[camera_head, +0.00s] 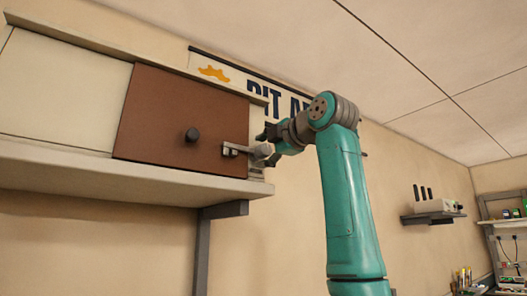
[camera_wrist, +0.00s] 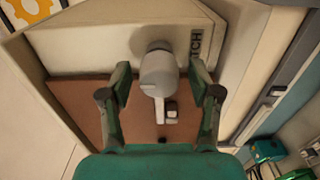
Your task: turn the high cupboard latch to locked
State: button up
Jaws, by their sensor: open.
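The high cupboard's brown door panel (camera_head: 165,118) has a round dark knob (camera_head: 192,135) and, at its right edge, a grey latch (camera_head: 230,150). The latch lever lies roughly level in the head view, pointing right toward my gripper (camera_head: 267,141). In the wrist view the pale grey latch lever (camera_wrist: 158,75) stands between the two fingers of my open gripper (camera_wrist: 160,72). A gap shows on each side of the lever, and I cannot tell whether either finger touches it. The brown door (camera_wrist: 80,100) also shows below it.
The cupboard sits on a pale shelf (camera_head: 120,180) with a dark bracket (camera_head: 224,209). A wall sign (camera_head: 240,85) is behind my arm. A small wall shelf (camera_head: 433,217) and a workbench rack are far right. Open air lies below the cupboard.

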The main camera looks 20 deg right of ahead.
jog(key=v, duration=1.1)
jog(key=shift+s, duration=0.35)
jog(key=shift+d, duration=0.15)
